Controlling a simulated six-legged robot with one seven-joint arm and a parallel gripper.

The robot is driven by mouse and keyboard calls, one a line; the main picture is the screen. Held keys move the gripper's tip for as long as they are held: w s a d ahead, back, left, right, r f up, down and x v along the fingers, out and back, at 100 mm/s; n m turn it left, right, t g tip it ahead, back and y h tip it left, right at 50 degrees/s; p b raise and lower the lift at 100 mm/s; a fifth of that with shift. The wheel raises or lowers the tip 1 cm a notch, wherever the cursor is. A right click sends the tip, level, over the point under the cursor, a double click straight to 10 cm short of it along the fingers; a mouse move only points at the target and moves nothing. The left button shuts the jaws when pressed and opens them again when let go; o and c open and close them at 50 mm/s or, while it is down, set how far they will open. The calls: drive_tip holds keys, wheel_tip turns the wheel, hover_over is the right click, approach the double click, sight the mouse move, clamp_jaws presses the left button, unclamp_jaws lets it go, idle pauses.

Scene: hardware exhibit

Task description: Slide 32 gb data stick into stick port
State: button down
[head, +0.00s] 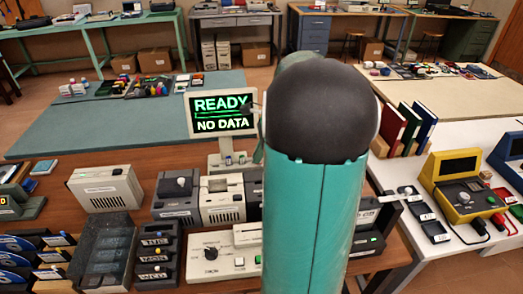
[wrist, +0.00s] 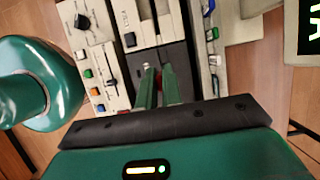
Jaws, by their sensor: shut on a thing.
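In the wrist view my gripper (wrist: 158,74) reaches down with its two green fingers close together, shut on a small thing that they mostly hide. I take it to be the data stick, but its label cannot be read. The fingertips are over a dark panel (wrist: 178,58) on a light grey device, and I cannot tell whether the held thing touches it. I cannot make out the stick port's opening. In the head view my own teal arm covers the gripper and the area under it. A screen (head: 222,112) reads "READY" and "NO DATA".
Beside the fingers in the wrist view is a grey panel (wrist: 82,45) with a knob and coloured buttons. In the head view, grey devices (head: 222,198) and a dark rack (head: 155,258) crowd the wooden bench. A yellow instrument (head: 460,190) stands on the white table at right.

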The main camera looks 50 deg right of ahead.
sight(260, 164)
drive_tip(key=x, duration=0.3)
drive_tip(key=shift+s+d+f, duration=0.2)
drive_tip(key=shift+s+f, duration=0.05)
drive_tip(key=shift+f, duration=0.05)
drive_tip(key=shift+d+f, duration=0.1)
drive_tip(key=shift+f, duration=0.85)
drive_tip(key=shift+f, duration=0.55)
idle(1.0)
drive_tip(key=shift+f, duration=1.25)
drive_tip(key=c, duration=1.5)
unclamp_jaws()
